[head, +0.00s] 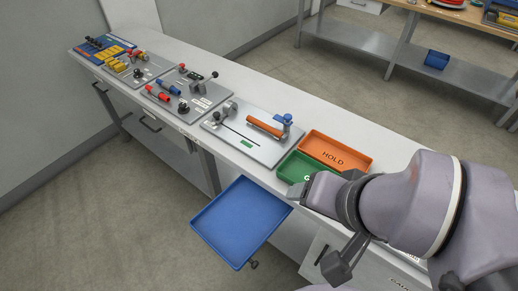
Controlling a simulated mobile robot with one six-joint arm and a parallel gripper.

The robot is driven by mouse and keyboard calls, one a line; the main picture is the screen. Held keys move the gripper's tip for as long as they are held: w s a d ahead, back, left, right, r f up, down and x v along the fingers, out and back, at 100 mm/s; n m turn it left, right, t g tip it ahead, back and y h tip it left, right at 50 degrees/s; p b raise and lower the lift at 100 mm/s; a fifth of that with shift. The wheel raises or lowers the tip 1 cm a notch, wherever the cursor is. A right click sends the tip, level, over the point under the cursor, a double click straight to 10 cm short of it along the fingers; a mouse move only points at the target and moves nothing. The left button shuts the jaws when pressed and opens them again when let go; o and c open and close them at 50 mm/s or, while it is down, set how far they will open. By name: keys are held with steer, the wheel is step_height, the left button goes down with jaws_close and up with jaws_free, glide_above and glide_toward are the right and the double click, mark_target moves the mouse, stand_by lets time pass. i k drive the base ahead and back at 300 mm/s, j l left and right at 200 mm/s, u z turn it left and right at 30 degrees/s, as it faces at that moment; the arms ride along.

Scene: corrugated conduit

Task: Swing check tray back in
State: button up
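The check tray is most likely the flat blue tray (240,222), swung out past the front edge of the bench over the floor. It is empty, and a small dark knob (253,264) shows at its lower right corner. Its right corner lies close to the bench front. My gripper (318,192) is at the end of the lilac arm, right of the tray and in front of the green bin. It appears apart from the tray. Its fingers are not clear, and I cannot tell whether it is open or shut.
An orange HOLD bin (336,152) and a green bin (294,167) stand on the bench (385,140), the green one partly hidden by my arm. Left of them is a grey fixture plate (236,140) with an orange conduit piece (264,127). Floor left of the tray is clear.

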mark_target(235, 224)
steer(key=k+j+u, duration=0.2)
steer(key=i+j+z, duration=0.1)
steer(key=j+z, duration=0.35)
steer(key=j, duration=1)
